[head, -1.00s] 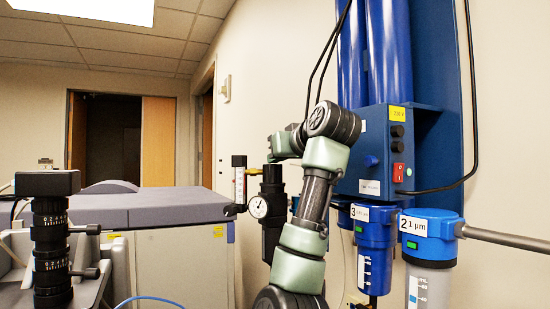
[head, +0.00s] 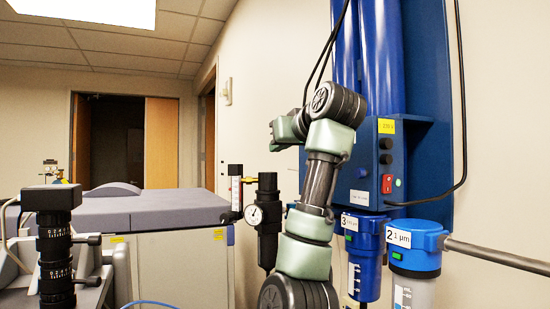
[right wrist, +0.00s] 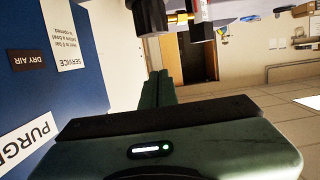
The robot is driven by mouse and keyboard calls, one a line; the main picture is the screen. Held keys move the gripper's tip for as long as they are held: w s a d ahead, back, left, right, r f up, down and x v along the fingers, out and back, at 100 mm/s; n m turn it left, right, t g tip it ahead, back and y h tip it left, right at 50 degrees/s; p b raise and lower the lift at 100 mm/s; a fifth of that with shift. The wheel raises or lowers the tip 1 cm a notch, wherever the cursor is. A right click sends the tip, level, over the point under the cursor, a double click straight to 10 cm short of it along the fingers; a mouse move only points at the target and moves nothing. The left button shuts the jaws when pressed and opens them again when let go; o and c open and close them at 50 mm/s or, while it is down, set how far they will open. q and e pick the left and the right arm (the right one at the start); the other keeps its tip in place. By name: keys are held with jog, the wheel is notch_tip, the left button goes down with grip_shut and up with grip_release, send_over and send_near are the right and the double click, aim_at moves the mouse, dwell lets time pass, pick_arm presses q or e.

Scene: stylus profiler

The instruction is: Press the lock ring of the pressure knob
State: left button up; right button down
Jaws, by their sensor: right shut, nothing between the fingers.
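The black pressure regulator (head: 268,232) stands upright beside the blue filter column, with a round white gauge (head: 254,215) on its front. Its pressure knob (head: 267,181) is the black cap on top. The lock ring cannot be made out as a separate part. My right gripper (head: 274,142) is above the knob and apart from it, small and partly hidden by my wrist. In the right wrist view its fingers (right wrist: 158,88) are shut and empty. A black cylindrical part (right wrist: 150,15), likely the regulator, shows beyond the fingertips at the top edge. My left gripper is not in view.
A flowmeter tube (head: 235,187) stands just left of the regulator. Filter bowls (head: 364,255) and the blue control box (head: 374,165) with a red switch (head: 387,184) are close on the right. A grey-topped cabinet (head: 150,212) and a black lens (head: 55,255) are left.

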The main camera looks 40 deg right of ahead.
jog(key=b+v, duration=0.2)
jog(key=v, duration=0.3)
jog(key=shift+s+a+r, duration=0.15)
jog(key=shift+s+r, duration=0.05)
jog(key=shift+s, duration=0.15)
jog(key=shift+w, duration=0.1)
jog(key=shift+f, duration=0.1)
